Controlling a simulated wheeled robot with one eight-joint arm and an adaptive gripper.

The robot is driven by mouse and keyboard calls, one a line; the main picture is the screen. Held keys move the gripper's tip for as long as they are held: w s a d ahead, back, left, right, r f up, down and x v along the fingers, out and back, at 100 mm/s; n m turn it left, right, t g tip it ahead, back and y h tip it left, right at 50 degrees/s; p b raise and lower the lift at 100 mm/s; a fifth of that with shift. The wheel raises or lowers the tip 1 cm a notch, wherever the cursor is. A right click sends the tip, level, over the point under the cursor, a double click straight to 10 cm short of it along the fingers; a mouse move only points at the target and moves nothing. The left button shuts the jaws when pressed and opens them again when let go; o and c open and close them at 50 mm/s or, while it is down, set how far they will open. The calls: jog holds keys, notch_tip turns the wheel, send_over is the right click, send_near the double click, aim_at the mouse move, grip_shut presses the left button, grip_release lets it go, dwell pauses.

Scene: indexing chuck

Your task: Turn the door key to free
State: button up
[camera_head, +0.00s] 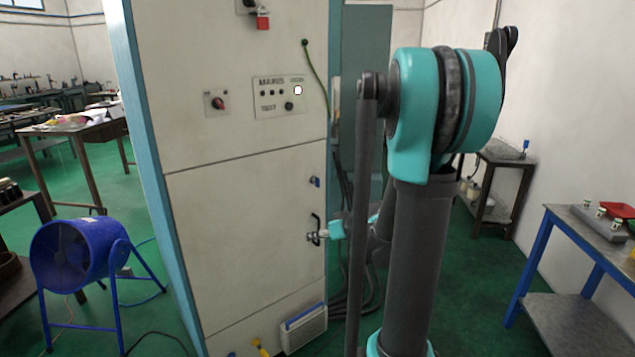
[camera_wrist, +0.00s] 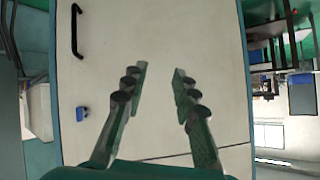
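The door key (camera_head: 314,181) is a small blue piece on the right side of the cream cabinet door, above the black door handle (camera_head: 317,220). In the wrist view the blue key (camera_wrist: 82,113) sits left of my fingers, and the handle (camera_wrist: 76,30) is at the upper left. My gripper (camera_head: 311,237) overlaps the handle's lower end in the head view. In the wrist view my gripper (camera_wrist: 160,69) is open and empty, with plain door surface between its fingers. It is apart from the key. The key's exact angle is too small to read.
The cabinet (camera_head: 240,235) has a control panel (camera_head: 279,97) above the door and a grey vent box (camera_head: 304,328) low down. Dark cables hang beside its right edge. A blue fan (camera_head: 72,256) stands left. A blue-legged table (camera_head: 570,240) stands right.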

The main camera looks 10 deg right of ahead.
jog(key=w+d+r+n+t+y, duration=0.15)
jog(key=w+d+r+t, duration=0.25)
jog(key=w+d, duration=0.4)
jog(key=t, duration=0.3)
send_near(319, 181)
jog(key=x, duration=1.1)
jog(key=shift+w, duration=0.15)
grip_shut()
